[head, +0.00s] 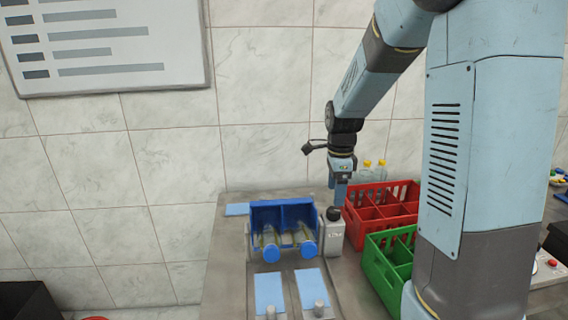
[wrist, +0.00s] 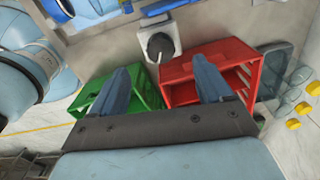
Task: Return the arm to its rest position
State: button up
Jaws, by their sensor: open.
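My arm reaches from the right of the head view, bends, and hangs down over the table. I cannot tell the exact height of the fingertips over the cap.
A red crate (head: 352,226) and a green crate (head: 377,272) stand to the right, with yellow-capped bottles (head: 366,172) behind. Two light blue pads (head: 269,289) with small grey cylinders lie in front.

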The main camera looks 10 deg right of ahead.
jog(key=s+r+n+t, duration=0.2)
jog(key=s+r+n, duration=0.5)
jog(key=s, duration=0.5)
jog(key=s+r+n+t, duration=0.3)
jog(key=s+r+n, duration=0.5)
jog(key=s+n, duration=0.3)
jog(key=shift+s+r+n+t, duration=0.3)
jog(key=shift+s+n, duration=0.1)
jog(key=shift+n, duration=0.2)
